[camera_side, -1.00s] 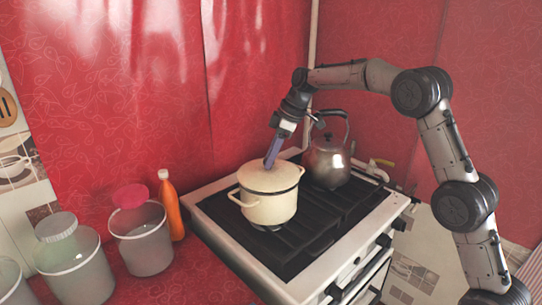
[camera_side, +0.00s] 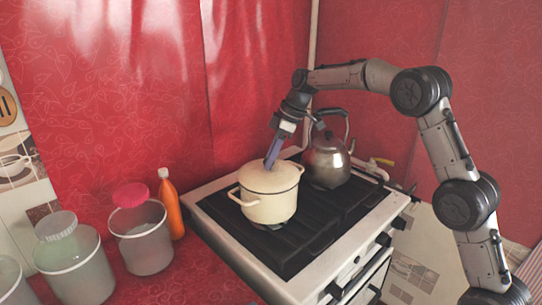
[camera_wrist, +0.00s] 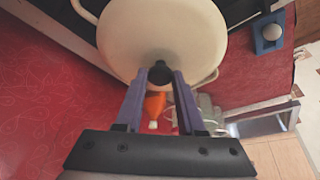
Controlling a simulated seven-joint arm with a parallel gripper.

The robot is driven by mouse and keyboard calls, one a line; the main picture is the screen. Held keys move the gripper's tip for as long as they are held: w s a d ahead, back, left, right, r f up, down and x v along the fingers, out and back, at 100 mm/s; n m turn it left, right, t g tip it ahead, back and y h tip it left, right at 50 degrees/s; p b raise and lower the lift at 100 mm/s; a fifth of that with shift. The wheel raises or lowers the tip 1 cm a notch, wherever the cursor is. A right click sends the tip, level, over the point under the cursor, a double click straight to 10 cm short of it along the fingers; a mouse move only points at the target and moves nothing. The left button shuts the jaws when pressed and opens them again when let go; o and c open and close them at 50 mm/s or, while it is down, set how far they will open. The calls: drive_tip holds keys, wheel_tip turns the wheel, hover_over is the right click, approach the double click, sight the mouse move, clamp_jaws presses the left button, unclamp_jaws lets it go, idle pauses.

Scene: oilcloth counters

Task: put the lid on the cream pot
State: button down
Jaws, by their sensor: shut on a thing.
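The cream pot (camera_side: 268,208) stands on the stove's dark grate, with a loop handle on each side. The cream lid (camera_side: 255,176) lies over the pot's mouth, and in the side view it looks level with the rim. In the wrist view the lid (camera_wrist: 160,30) fills the top middle, with a pot handle showing beside it. My gripper (camera_side: 271,164) comes down from above and is shut on the lid's dark knob (camera_wrist: 160,75), which sits between the two purple fingers. Whether the lid is fully seated on the rim cannot be told.
A steel kettle (camera_side: 327,160) stands close behind the pot on the right of the stove (camera_side: 297,287). Red walls close off the back.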

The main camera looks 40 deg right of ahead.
unclamp_jaws()
idle(0.6)
drive_tip(key=shift+r, duration=4)
